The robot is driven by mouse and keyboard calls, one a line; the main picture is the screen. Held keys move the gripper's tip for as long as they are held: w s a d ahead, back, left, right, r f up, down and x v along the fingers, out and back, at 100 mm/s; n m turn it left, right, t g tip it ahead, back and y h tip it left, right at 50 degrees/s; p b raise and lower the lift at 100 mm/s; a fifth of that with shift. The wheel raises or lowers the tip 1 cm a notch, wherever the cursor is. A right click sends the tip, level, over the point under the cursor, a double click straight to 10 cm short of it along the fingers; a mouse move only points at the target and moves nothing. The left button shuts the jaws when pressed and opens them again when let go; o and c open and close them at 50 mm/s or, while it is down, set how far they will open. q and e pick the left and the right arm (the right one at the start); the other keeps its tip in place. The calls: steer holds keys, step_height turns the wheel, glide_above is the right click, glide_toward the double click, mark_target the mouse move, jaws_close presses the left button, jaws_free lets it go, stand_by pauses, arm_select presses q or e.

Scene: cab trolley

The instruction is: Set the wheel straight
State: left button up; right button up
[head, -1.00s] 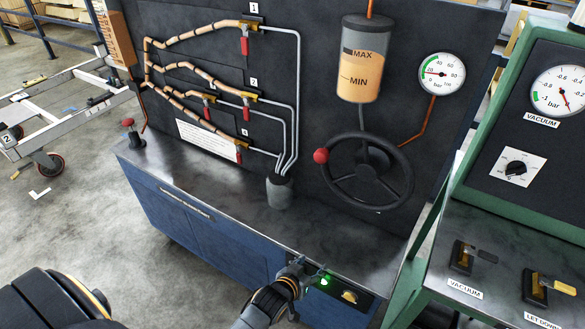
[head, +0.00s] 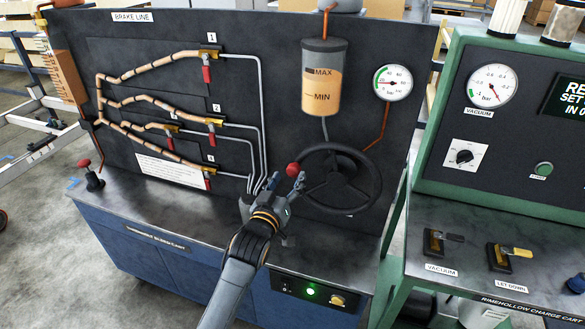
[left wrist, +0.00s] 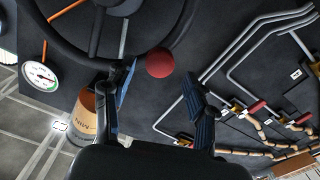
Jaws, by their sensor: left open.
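The black steering wheel (head: 378,182) is mounted on the dark upright panel, below a fluid reservoir. A red knob (head: 293,170) sits on its left rim. My left gripper (head: 286,183) is open at the knob, in front of the panel. In the left wrist view the red knob (left wrist: 160,63) shows between the two spread fingertips, near the rim of the wheel (left wrist: 187,18). I cannot tell whether a finger touches it. The lower left part of the wheel is partly hidden by the gripper. My right gripper is not in view.
The reservoir (head: 321,95) and a pressure gauge (head: 393,82) are above the wheel. Brake pipes (head: 262,110) run down the panel left of the gripper. A green-framed charge cart (head: 425,165) stands close on the right. The bench top (head: 140,200) is mostly clear.

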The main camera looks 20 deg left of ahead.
mark_target(292, 173)
arm_select(q)
steer(key=shift+w+d, duration=0.1)
steer(key=shift+w, duration=2.15)
jaws_close()
